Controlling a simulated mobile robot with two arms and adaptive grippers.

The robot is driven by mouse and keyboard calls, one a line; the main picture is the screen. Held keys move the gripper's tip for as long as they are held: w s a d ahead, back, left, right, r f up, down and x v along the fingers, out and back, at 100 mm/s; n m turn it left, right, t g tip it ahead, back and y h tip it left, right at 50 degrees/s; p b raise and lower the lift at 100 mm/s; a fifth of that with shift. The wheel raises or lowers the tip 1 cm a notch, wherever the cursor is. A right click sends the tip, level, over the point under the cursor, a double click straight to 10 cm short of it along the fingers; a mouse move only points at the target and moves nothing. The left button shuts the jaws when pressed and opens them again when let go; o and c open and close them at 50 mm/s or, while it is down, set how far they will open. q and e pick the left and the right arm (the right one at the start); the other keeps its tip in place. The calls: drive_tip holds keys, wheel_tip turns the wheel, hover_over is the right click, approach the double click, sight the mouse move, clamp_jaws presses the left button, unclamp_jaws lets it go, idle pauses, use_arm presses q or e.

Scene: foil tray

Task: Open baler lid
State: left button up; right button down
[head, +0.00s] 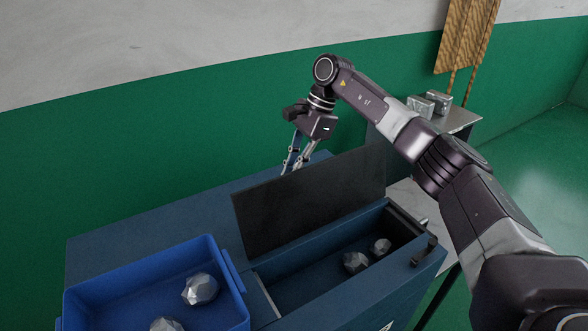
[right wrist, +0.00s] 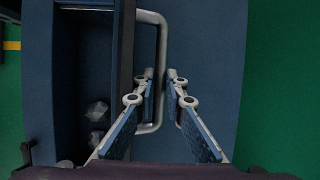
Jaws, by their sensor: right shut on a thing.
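The baler (head: 170,220) is a dark blue box with an open chamber on its right part. Its black lid (head: 312,203) stands raised and tilted along the chamber's far edge. My right gripper (head: 292,168) is behind the lid, its fingertips partly hidden by it. In the right wrist view the fingers (right wrist: 163,80) are shut around one side of the grey U-shaped handle (right wrist: 150,16) on the lid (right wrist: 125,45). Two crumpled foil balls (head: 355,262) lie in the chamber. My left gripper is not in view.
A blue tray (head: 140,262) with foil balls (head: 200,289) sits at the front left on the baler. A side table (head: 455,119) with silver blocks (head: 420,105) stands behind right. A wooden board (head: 465,38) is at the wall. Green floor is free at the right.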

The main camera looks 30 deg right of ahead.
drive_tip(key=shift+w+a+f, duration=0.1)
drive_tip(key=shift+w+f, duration=0.15)
drive_tip(key=shift+f, duration=0.45)
drive_tip(key=c, duration=2.2)
unclamp_jaws()
drive_tip(key=shift+o, duration=1.2)
drive_tip(key=shift+w+f, duration=0.15)
drive_tip(key=shift+w, duration=0.15)
drive_tip(key=shift+s, duration=0.1)
drive_tip(key=v, duration=1.4)
drive_tip(key=shift+a, duration=0.35)
drive_tip(key=shift+s+d, duration=0.1)
drive_tip(key=shift+s, duration=0.05)
